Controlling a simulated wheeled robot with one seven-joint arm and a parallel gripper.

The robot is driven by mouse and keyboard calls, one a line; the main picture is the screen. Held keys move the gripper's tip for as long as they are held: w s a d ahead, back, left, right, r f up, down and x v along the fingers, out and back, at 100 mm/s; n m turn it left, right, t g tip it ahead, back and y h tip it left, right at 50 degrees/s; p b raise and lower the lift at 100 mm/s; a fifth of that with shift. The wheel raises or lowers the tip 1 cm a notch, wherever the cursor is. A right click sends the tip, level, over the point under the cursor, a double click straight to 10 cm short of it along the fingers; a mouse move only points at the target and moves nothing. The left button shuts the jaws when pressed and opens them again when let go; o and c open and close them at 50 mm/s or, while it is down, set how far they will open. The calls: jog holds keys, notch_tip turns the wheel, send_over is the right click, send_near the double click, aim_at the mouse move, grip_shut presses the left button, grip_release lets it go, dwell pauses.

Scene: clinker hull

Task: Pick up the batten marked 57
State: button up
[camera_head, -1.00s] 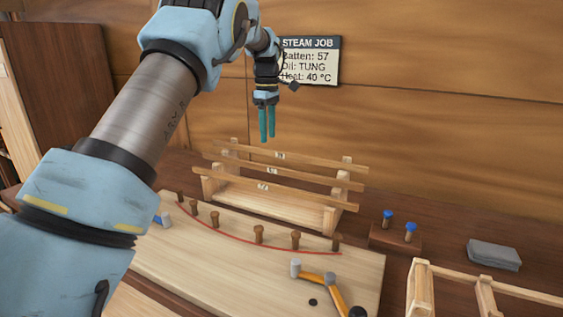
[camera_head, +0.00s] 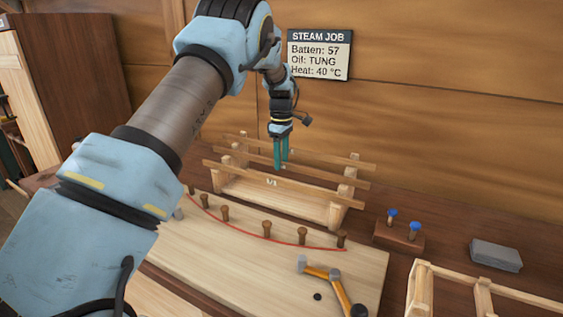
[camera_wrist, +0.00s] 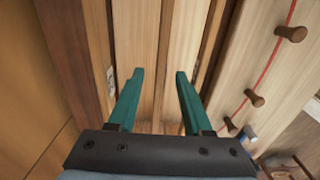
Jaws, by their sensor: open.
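Three thin wooden battens lie across a rack (camera_head: 318,208): a back batten (camera_head: 325,155), a middle batten (camera_head: 325,175) and a front batten (camera_head: 320,194). The front one bears a small pale label, too blurred to read; I cannot tell which is marked 57. My gripper (camera_head: 281,167) points down, open and empty, and its teal fingers overlap the middle of the battens in the head view. In the wrist view the open fingers (camera_wrist: 158,72) point at the rack, with long wooden strips running lengthwise past them. A pale label shows beside the left finger.
A sign (camera_head: 320,55) on the wall reads batten 57, oil TUNG, heat 40 °C. A block with blue-topped pegs (camera_head: 398,237), a grey block (camera_head: 496,255) and another wooden frame (camera_head: 480,298) stand right.

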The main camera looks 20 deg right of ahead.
grip_shut()
dwell(0.4)
